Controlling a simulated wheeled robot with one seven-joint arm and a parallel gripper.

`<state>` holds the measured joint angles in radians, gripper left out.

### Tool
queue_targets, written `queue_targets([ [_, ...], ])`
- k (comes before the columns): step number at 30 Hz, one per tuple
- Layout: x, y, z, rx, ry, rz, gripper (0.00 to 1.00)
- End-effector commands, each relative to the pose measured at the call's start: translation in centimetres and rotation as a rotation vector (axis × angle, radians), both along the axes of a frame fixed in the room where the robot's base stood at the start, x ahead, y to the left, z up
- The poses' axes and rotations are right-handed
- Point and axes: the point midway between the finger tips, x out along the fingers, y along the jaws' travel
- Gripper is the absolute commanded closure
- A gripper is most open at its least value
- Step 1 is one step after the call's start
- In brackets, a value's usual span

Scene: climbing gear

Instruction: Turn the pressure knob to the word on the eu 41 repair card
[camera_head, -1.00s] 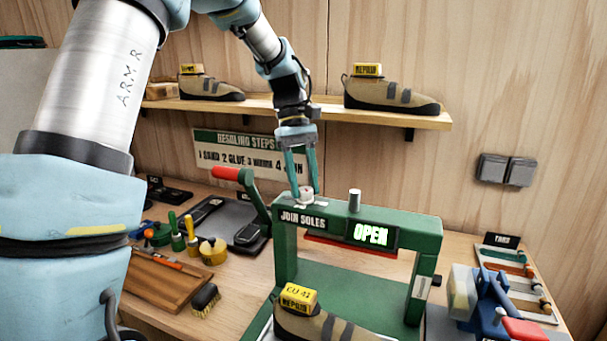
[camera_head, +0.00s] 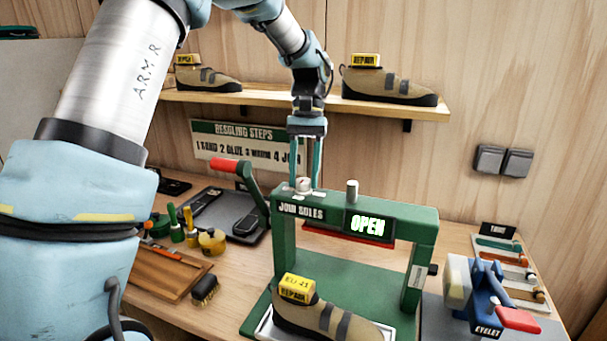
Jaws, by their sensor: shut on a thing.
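The pressure knob (camera_head: 303,184) is a small pale round knob on top of the green press (camera_head: 285,238), at its left end. Small white labels lie around it, too small to read. My gripper (camera_head: 304,182) points down over the press top and is shut on the knob. The knob's pointing direction is not clear. The press front reads "JOIN SOLES", with a lit "OPEN" display (camera_head: 367,226). A tan shoe (camera_head: 330,318) sits on the press base. The yellow card (camera_head: 297,288) on it reads like "EU 41" above a smaller word that I cannot read surely.
A red-handled lever (camera_head: 225,165) stands left of the press, and a metal post (camera_head: 352,190) rises from its top. A shelf (camera_head: 260,97) with two shoes is behind. Brushes and glue are left, a blue eyelet tool (camera_head: 487,295) right.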

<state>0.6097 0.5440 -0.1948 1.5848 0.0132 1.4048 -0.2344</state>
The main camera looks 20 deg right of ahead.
Motion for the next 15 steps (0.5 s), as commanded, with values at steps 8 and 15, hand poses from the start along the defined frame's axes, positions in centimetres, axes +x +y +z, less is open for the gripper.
queue_targets([
  [8, 0.04, 0.02, -0.07, 0.000, -0.001, -0.010, 1.00],
  [15, 0.03, 0.02, -0.06, 0.001, 0.000, -0.009, 0.49],
])
